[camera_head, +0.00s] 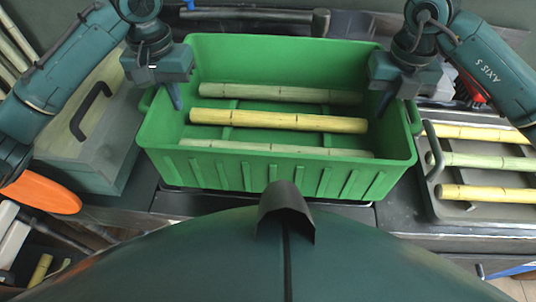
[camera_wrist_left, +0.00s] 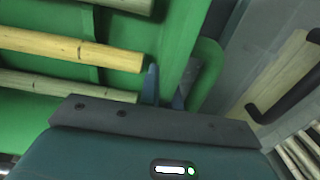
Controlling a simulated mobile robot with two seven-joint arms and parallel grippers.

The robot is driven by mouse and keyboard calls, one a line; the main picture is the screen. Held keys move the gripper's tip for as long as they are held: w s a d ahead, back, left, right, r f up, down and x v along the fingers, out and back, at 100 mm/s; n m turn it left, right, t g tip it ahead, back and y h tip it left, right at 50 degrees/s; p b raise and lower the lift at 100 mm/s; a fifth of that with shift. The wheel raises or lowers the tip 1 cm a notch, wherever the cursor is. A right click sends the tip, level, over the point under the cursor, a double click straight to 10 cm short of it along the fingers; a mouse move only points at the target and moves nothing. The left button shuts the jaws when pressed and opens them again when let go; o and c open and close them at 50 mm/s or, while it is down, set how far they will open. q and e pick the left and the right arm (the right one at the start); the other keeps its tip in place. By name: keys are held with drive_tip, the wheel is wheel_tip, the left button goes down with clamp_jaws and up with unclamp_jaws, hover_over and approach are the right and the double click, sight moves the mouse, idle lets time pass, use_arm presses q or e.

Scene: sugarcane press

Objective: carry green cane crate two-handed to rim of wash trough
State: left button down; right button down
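The green cane crate (camera_head: 265,163) stands in the middle of the head view, with several pale green and yellow cane pieces (camera_head: 278,121) lying inside. My left gripper (camera_head: 176,98) is at the crate's left end wall. In the left wrist view its two fingers (camera_wrist_left: 166,92) are close together, one on each side of that wall, beside the green end handle (camera_wrist_left: 207,72). It looks shut on the wall. My right gripper (camera_head: 385,102) is at the right end wall, one finger showing inside the crate; its other finger is hidden. The wash trough is not clearly identifiable.
A grey-green box with a dark handle (camera_head: 90,110) stands close left of the crate. A grey tray (camera_head: 470,209) with several canes lies close right. An orange disc (camera_head: 42,192) is at lower left.

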sight(184, 129)
use_arm(q)
drive_tip(key=shift+r, duration=0.15)
use_arm(e)
drive_tip(key=shift+r, duration=0.15)
use_arm(q)
drive_tip(key=shift+a, duration=0.1)
